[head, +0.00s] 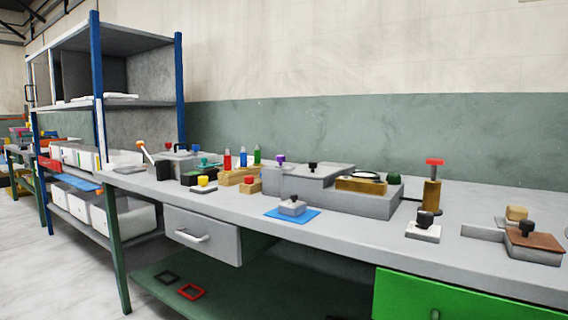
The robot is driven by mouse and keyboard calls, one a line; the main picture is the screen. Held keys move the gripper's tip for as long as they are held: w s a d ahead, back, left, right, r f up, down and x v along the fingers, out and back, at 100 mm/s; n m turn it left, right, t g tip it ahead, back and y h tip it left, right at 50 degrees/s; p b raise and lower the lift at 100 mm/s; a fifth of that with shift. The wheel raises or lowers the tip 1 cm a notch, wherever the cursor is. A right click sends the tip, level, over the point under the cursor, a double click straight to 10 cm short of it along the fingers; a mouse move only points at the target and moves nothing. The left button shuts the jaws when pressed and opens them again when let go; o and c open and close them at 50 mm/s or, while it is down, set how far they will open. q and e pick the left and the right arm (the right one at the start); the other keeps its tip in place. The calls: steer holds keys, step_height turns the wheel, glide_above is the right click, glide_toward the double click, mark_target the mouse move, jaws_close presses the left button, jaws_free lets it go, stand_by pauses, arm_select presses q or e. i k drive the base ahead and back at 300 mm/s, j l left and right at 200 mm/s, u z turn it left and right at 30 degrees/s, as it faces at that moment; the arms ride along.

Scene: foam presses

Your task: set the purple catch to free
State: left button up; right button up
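The purple catch (281,158) is a small purple knob at the back left of a grey press block (300,182) on the workbench. It stands upright beside the block's raised flat top. Its lower part is small and partly hidden, and I cannot tell its setting. A black knob (312,166) stands on the same raised top. Neither of my grippers is in view.
The long grey workbench (330,222) carries several items: a wooden holder with red, blue and green bottles (242,165), a blue mat (277,213) with a grey block, and a red-topped post (432,186). A shelf rack (180,90) stands left. Floor at left is clear.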

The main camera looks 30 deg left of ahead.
mark_target(280, 159)
steer(key=j, duration=1.55)
steer(key=i+u, duration=0.05)
